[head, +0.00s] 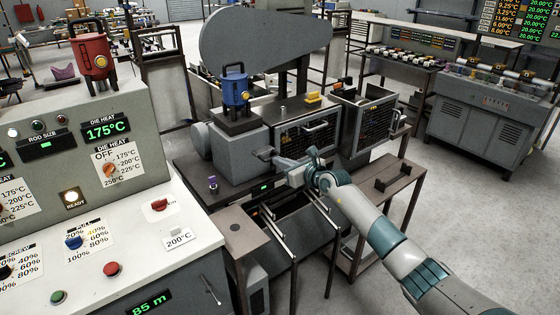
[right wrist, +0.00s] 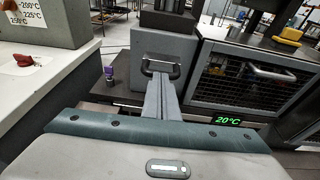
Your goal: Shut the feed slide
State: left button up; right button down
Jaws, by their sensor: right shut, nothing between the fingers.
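A grey block (head: 240,152) with a bar handle (head: 262,153) on its front sits under a blue hopper (head: 234,90). It seems to be the feed slide, but no label shows this. In the right wrist view the block (right wrist: 145,50) and handle (right wrist: 160,68) are straight ahead. My right gripper (head: 275,158) is shut and empty. Its fingers (right wrist: 160,90) point at the handle, with the tips at or just before its lower edge; I cannot tell if they touch. How far the slide stands in or out is unclear. My left gripper is out of view.
A mesh-fronted box with a handle (head: 315,127) stands right of the block. A purple-topped knob (head: 212,183) stands left of it. The control console (head: 130,240) fills the left side. Metal rails (head: 322,208) run below my right arm. Open floor lies to the right.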

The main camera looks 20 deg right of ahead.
jog(key=shift+w, duration=0.25)
jog(key=shift+a, duration=0.1)
